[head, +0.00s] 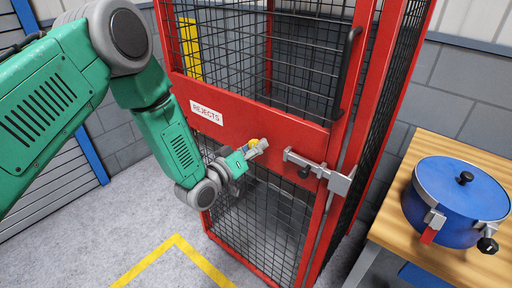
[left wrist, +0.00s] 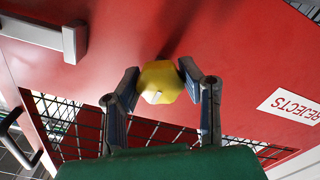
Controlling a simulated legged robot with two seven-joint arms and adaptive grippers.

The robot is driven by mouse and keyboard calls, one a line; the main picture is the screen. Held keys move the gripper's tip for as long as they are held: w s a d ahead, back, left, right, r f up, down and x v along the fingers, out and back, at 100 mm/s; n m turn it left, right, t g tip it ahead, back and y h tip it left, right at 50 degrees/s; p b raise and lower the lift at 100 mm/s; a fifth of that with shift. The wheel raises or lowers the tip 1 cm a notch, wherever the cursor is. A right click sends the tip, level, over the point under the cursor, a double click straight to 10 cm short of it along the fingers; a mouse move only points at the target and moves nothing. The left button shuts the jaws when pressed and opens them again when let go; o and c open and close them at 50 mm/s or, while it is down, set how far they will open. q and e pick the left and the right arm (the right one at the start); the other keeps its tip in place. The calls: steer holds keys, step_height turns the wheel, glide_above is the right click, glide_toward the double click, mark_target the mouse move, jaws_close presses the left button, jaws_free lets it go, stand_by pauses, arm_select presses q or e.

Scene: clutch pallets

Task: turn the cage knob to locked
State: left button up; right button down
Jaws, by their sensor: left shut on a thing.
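The red cage door panel (head: 275,125) carries a yellow knob (head: 254,142), left of the door latch. In the left wrist view the yellow faceted knob (left wrist: 160,82) sits between my two fingertips, in front of the red panel. My left gripper (head: 259,147) is shut on the knob, with one finger on each side; it also shows in the left wrist view (left wrist: 158,84). The knob's far side and its mount are hidden. No lock marking can be read near it. My right gripper is not in view.
A grey latch bar (head: 322,172) with a black knob crosses the door edge. A REJECTS label (head: 207,112) is on the panel. At right, a wooden table (head: 450,150) holds a blue lidded pot (head: 450,200). The grey floor at lower left is clear, with yellow lines.

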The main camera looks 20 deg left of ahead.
arm_select(q)
steer(key=m+b, duration=0.1)
steer(key=m, duration=0.3)
steer(key=shift+f, duration=0.15)
steer(key=m+b, duration=0.2)
steer(key=m, duration=0.3)
steer(key=m+b, duration=0.1)
steer(key=m, duration=0.2)
steer(key=shift+m+b, duration=1.05)
steer(key=shift+m, duration=1.15)
steer(key=shift+s, duration=0.1)
steer(key=o, duration=1.1)
steer(key=shift+o, duration=0.4)
steer(key=shift+d, duration=0.1)
